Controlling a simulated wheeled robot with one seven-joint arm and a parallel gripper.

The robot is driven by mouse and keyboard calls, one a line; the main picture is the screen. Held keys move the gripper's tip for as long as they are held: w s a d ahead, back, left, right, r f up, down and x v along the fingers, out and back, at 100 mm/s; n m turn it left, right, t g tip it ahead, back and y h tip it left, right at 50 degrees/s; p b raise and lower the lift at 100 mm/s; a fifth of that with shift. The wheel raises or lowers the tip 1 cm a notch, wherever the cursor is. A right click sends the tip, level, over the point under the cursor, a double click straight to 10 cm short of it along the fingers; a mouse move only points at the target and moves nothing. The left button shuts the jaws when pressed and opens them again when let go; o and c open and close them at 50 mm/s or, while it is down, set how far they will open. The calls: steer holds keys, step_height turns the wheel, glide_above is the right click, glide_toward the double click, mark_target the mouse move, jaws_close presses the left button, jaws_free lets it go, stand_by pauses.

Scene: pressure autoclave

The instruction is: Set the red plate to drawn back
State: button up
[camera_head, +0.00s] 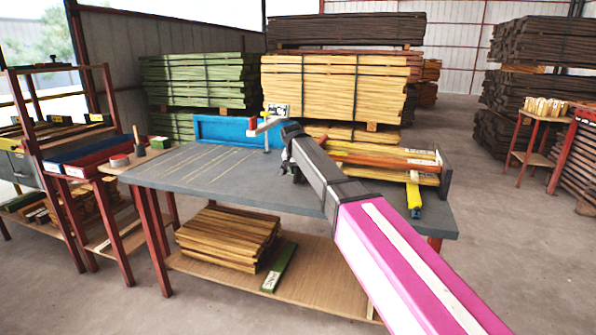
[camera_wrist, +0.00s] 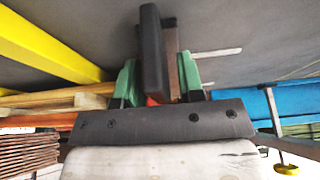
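No part that I can surely name the red plate shows. A small red piece (camera_head: 253,123) sits on the left end of a white bar (camera_head: 268,126) above the table's back edge in the head view. My gripper (camera_head: 290,163) is over the table, right of that bar, small and dark there. In the wrist view my gripper (camera_wrist: 157,80) has two green fingers standing apart. A dark upright block (camera_wrist: 152,50) with a brown side (camera_wrist: 171,50) shows between them. Whether the fingers touch it is unclear. An orange-red patch (camera_wrist: 152,101) shows below the block.
The grey worktable (camera_head: 215,172) is mostly clear on its left half. A blue panel (camera_head: 225,132) stands at its back. Orange and yellow bars (camera_head: 385,158) lie on its right. A rack (camera_head: 60,110) stands at left.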

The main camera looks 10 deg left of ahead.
jaws_close()
steer(key=a, duration=0.7)
steer(key=w+a, duration=0.1)
steer(key=a, duration=0.2)
steer(key=shift+a, duration=0.4)
steer(key=shift+o, duration=1.3)
jaws_free()
steer(key=shift+a, duration=0.1)
steer(key=shift+s+r, duration=0.1)
steer(key=shift+r, duration=0.05)
steer(key=v, duration=1)
steer(key=shift+r, duration=0.25)
steer(key=shift+s, duration=0.15)
